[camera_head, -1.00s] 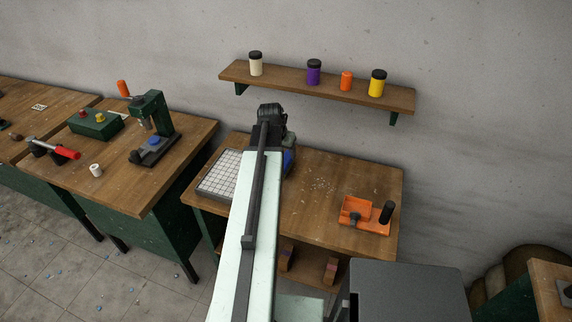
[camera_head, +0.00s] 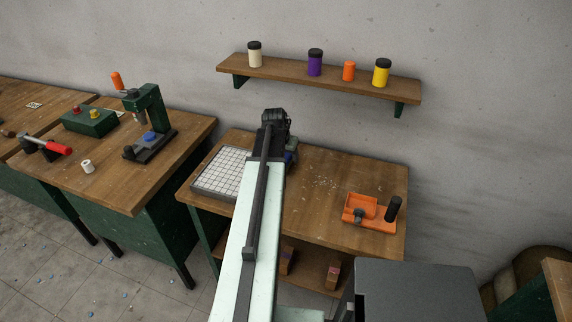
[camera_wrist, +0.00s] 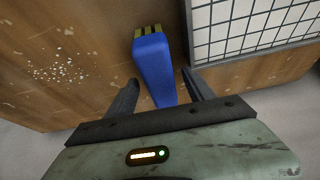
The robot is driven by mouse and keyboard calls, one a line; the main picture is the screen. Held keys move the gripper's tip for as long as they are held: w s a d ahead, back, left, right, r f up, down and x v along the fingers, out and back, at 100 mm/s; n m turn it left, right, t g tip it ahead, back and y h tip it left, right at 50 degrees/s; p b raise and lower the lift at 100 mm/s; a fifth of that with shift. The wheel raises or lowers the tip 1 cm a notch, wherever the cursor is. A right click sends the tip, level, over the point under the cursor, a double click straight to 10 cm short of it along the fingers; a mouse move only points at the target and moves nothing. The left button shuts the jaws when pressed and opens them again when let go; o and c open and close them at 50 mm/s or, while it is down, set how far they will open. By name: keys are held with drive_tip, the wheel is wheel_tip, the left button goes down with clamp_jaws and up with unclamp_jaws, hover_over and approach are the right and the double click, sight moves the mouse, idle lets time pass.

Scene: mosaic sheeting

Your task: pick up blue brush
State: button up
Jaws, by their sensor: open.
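The blue brush (camera_wrist: 154,66) shows in the wrist view, with yellowish bristles at its far end. It lies on the wooden table beside the white tile sheet (camera_wrist: 250,25). My gripper (camera_wrist: 162,88) is open, with one dark finger on each side of the brush's near part. In the head view my arm hides most of the brush, and the fingertips cannot be made out.
The tile sheet lies left of my arm in the head view (camera_head: 220,171). An orange tray (camera_head: 370,212) with a black-handled tool stands at the table's right. A shelf (camera_head: 325,80) with several jars hangs above. Bare wood (camera_head: 325,205) lies between arm and orange tray.

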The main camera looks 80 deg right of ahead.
drive_tip(key=shift+f, duration=0.2)
idle(0.3)
clamp_jaws()
